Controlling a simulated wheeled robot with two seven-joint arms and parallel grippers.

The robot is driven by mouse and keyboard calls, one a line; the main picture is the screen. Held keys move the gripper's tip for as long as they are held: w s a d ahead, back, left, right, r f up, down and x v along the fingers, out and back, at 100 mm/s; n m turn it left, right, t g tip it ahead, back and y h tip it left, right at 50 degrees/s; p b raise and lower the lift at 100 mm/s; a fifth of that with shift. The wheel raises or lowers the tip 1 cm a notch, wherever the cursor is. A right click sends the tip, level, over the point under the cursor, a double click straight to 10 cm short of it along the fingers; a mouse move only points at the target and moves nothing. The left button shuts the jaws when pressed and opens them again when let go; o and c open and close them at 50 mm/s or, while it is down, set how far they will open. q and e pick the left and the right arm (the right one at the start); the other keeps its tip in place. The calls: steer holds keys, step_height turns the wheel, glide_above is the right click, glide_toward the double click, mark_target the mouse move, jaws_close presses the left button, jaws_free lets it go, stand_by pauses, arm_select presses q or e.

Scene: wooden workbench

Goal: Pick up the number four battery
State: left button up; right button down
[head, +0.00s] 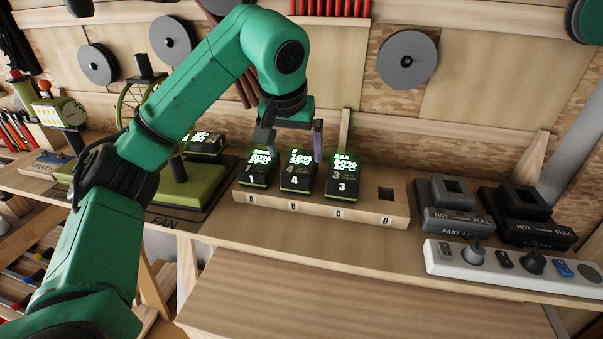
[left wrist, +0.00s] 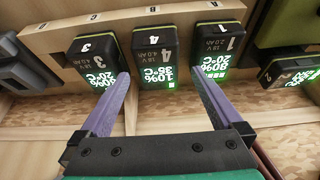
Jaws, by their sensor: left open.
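The number four battery (head: 297,176) is black with a lit green display and stands in slot B of the wooden holder (head: 368,214). In the left wrist view the number four battery (left wrist: 155,50) is in the middle, upside down. My left gripper (head: 291,155) is open above and behind it. In the left wrist view the two purple fingers of my left gripper (left wrist: 160,76) reach to either side of the battery's display end, with gaps showing. I see no grip on it. My right gripper is not in view.
Battery one (head: 256,168) and battery three (head: 342,178) stand close on either side, in slots A and C. Slot D (head: 386,194) is empty. Battery two (left wrist: 290,70) is farther off. Two chargers (head: 455,205) and a power strip (head: 510,266) are at right.

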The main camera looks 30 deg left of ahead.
mark_target(300, 162)
arm_select(q)
steer(key=x, duration=0.2)
steer(key=p+x, duration=0.1)
steer(key=x, duration=0.2)
steer(key=p+x, duration=0.1)
steer(key=x, duration=0.1)
steer(key=shift+w+d, duration=0.1)
steer(key=shift+w, duration=0.35)
steer(key=shift+f, duration=0.4)
steer(key=shift+w, duration=0.1)
jaws_close()
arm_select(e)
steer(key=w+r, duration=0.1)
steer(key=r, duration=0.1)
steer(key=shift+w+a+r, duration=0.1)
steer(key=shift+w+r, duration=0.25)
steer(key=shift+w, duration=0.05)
arm_select(q)
steer(key=shift+w+r, duration=0.1)
step_height(300, 162, up, 10)
steer(key=shift+f+b, duration=0.1)
steer(key=shift+b, duration=0.4)
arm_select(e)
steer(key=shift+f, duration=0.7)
